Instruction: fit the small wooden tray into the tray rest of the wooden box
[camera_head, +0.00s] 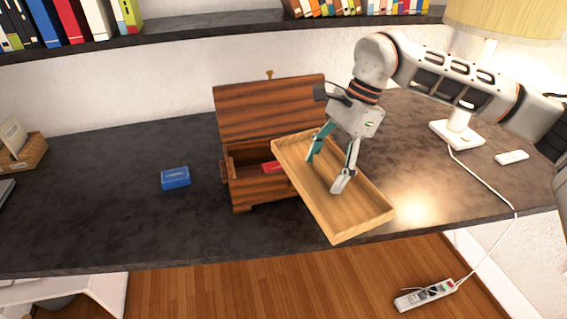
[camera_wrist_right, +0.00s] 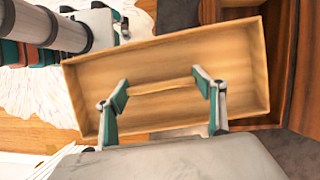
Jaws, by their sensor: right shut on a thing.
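The small wooden tray (camera_head: 362,208) is light wood, shallow and rectangular. It hangs tilted in the air to the right of the wooden box (camera_head: 257,192), its far left corner overlapping the box opening in the head view. My right gripper (camera_head: 326,172) reaches into the tray from above and is shut on it. In the right wrist view its fingers (camera_wrist_right: 162,91) sit at the two ends of a thin bar in the middle of the tray (camera_wrist_right: 190,54). The box is dark striped wood with its lid raised. The tray hides part of its inside, and the tray rest is not clearly visible.
A red item (camera_head: 271,167) lies inside the box. A small blue box (camera_head: 175,178) lies on the dark desk (camera_head: 110,215) to the left. A lamp (camera_head: 458,128) and white remote (camera_head: 512,157) stand right. The desk's front edge runs below the tray.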

